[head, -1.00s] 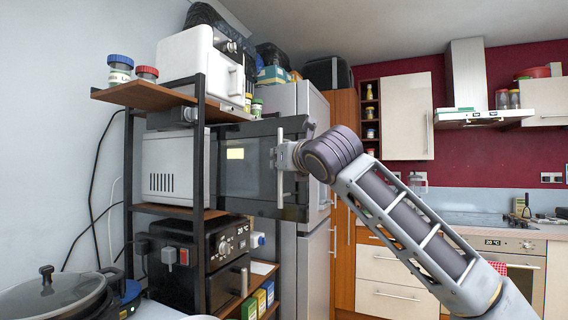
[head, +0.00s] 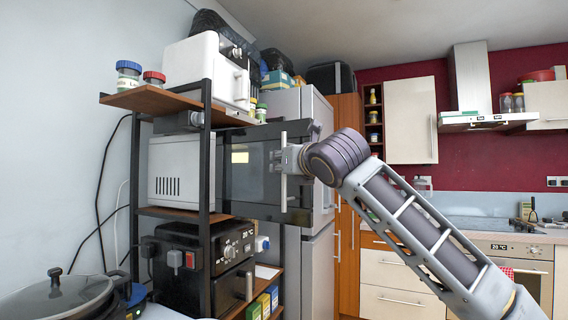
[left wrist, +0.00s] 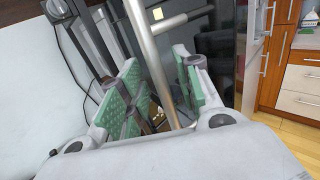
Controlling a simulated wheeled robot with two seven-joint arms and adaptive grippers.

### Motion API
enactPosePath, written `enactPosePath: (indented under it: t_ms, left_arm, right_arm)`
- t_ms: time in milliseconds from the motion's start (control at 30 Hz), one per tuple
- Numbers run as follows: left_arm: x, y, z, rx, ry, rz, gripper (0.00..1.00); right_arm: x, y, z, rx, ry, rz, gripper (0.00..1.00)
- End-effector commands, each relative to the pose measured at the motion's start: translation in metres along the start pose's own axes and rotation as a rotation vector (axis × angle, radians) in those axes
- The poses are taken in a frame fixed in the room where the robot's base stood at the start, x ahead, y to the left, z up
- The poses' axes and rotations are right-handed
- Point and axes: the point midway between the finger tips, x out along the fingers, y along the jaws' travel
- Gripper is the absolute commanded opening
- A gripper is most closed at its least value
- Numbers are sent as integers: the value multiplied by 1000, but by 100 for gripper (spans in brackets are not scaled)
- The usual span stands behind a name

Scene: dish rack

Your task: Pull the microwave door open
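The microwave (head: 178,170) is a pale box on the middle shelf of the rack. Its dark see-through door (head: 250,185) stands out to the right of the body, past the rack's front post. My left gripper (head: 290,158) is at the upright metal handle (head: 284,198) near the door's free edge. In the left wrist view the handle (left wrist: 145,40) runs between the green-padded fingers of my left gripper (left wrist: 160,85). The fingers are apart, with some gap showing beside the bar. My right gripper is out of view.
The black rack also holds a white appliance (head: 207,70) above and a black oven (head: 205,265) below. A grey fridge (head: 317,250) stands behind the door. A lidded pan (head: 55,295) is at lower left. Kitchen cabinets are at right.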

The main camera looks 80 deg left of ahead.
Motion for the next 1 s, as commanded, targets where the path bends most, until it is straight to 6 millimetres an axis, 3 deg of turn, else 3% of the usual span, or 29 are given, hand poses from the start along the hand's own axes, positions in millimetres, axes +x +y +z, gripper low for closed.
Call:
enactPosePath:
  t_ms: [700,1000]
  left_arm:
    - [-90,0,0,-1,-2,-3,33]
    - [-113,1,0,-2,-1,-2,33]
  right_arm:
    - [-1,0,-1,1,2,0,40]
    - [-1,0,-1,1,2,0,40]
